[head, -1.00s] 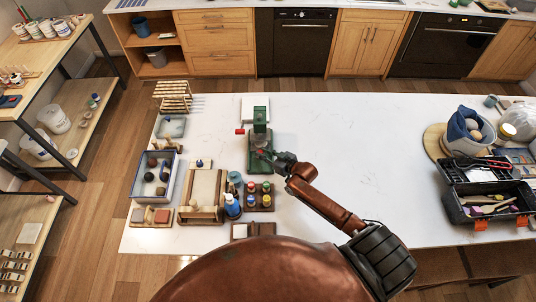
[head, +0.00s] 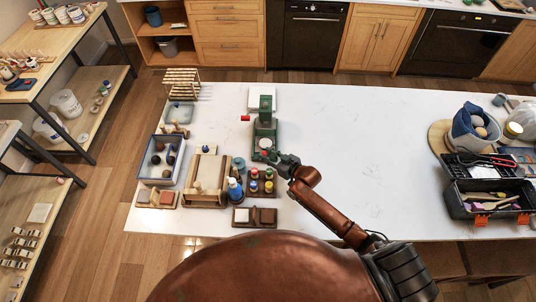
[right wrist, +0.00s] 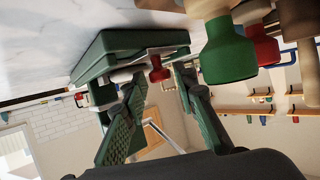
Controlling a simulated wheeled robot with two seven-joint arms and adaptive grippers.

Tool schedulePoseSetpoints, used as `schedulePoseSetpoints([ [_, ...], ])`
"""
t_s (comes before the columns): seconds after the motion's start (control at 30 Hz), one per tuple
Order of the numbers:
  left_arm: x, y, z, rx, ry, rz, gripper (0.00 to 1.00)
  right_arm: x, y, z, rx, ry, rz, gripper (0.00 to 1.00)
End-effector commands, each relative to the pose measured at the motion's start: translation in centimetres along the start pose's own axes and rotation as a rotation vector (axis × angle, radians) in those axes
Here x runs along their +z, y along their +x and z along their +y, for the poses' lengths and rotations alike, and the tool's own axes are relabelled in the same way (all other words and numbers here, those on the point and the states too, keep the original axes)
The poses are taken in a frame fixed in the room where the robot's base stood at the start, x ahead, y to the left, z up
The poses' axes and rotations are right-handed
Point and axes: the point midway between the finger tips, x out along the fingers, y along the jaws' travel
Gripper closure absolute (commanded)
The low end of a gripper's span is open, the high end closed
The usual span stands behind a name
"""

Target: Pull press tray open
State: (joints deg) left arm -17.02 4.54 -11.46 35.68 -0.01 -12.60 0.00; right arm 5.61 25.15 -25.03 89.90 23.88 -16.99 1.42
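The green press (head: 264,124) stands on the white table, left of centre in the head view, with a red handle end (head: 245,118) on its left side. My right gripper (head: 277,158) is at the near right side of its base. In the right wrist view, the green press body (right wrist: 125,52) is ahead of the open right gripper (right wrist: 160,85). A small red knob (right wrist: 159,70) on the press shows between its two spread fingers, and I see no grip on it. The press tray cannot be told apart clearly. My left gripper is not in view.
Small coloured bottles (head: 262,183) stand close below the press, and their tops hang near in the wrist view. A wooden tray (head: 206,180) and a blue-rimmed box (head: 160,162) are to the left. The table right of my gripper is clear up to a black toolbox (head: 490,200).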

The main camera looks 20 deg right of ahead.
Motion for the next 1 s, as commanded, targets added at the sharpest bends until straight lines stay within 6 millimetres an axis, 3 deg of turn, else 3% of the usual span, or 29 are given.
schedulePoseSetpoints([
  [0.23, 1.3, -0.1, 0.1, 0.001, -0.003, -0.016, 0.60, -0.1, 0.0, 0.0, 0.000, 0.000, 0.001, 0.66],
  [0.47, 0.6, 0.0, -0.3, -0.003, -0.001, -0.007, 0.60, 0.0, -0.9, 0.0, 0.001, 0.000, 0.001, 0.66],
  [1.0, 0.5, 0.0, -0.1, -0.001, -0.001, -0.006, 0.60, 0.0, -10.8, 0.0, 0.001, -0.001, 0.000, 0.66],
])
